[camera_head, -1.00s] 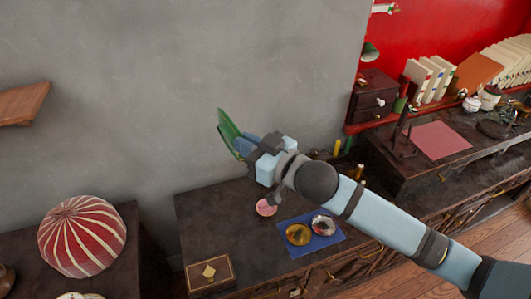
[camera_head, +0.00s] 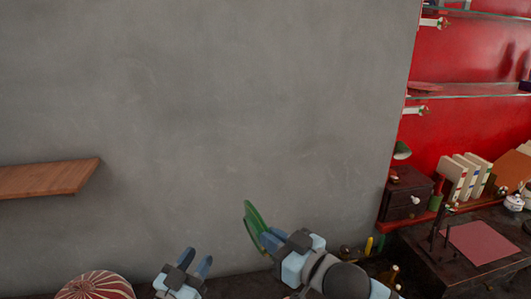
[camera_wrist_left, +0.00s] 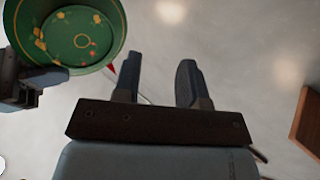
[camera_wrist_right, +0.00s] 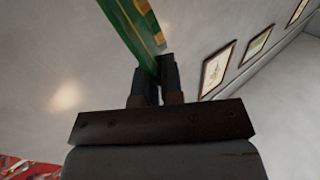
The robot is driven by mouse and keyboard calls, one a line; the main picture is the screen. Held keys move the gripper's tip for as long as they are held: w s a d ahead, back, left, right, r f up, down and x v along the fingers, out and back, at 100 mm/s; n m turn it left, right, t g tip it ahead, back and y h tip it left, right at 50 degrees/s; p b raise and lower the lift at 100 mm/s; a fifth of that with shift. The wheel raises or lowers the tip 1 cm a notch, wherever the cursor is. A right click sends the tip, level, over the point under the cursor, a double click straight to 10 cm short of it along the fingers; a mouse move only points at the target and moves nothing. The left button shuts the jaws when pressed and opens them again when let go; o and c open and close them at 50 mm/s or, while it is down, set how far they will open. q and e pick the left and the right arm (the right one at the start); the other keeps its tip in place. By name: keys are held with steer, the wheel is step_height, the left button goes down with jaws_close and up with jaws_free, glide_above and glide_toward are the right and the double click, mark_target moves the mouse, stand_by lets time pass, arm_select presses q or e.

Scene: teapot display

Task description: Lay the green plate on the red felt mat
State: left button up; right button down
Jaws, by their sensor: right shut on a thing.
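The green plate (camera_head: 252,222) stands on edge in my right gripper (camera_head: 268,238), high in front of the grey wall. The right wrist view shows its rim (camera_wrist_right: 132,28) between the shut fingers (camera_wrist_right: 158,75). The left wrist view shows its decorated green face (camera_wrist_left: 82,35). My left gripper (camera_head: 196,262) is open and empty, to the left of the plate and apart from it; its spread fingers (camera_wrist_left: 157,78) show in its wrist view. The red felt mat (camera_head: 482,242) lies flat and bare on the dark desk at the right.
A dark upright stand (camera_head: 437,235) is at the mat's left edge. A small dark drawer chest (camera_head: 405,195), cream books (camera_head: 465,175) and a small white pot (camera_head: 513,202) are behind it. A wooden shelf (camera_head: 50,178) juts out at left. A red-and-cream striped dome (camera_head: 95,287) is below.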

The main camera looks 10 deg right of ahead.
arm_select(q)
steer(key=w+d+r+m+g+h, duration=0.25)
steer(key=r+m+h, duration=0.2)
steer(key=r, duration=0.45)
steer(key=w+d+r+m+g+h, duration=0.1)
steer(key=d+r+m+g+h, duration=0.3)
steer(key=r, duration=0.5)
steer(key=w+d+r+m+g+h, duration=0.1)
steer(key=d+r+m+g+h, duration=0.15)
steer(key=r+m+h, duration=0.5)
steer(key=s+d+r+m+g+y, duration=0.4)
steer(key=s+d+m+g+y, duration=0.75)
steer(key=d+g, duration=0.55)
step_height(320, 180, down, 6)
steer(key=a+m+t+y, duration=0.1)
steer(key=y, duration=0.8)
steer(key=w+a+r+n+t+y, duration=0.2)
steer(key=w+a+n+t+y, duration=0.2)
steer(key=w+a+t+y, duration=0.35)
steer(key=shift+g+y, duration=0.4)
steer(key=shift+g, duration=0.25)
steer(key=a+f, duration=0.1)
steer(key=f, duration=0.3)
steer(key=a+f, duration=0.1)
steer(key=f, duration=0.3)
steer(key=a+f, duration=0.1)
steer(key=f, duration=0.2)
steer(key=shift+a+f, duration=0.15)
steer(key=shift+f, duration=0.25)
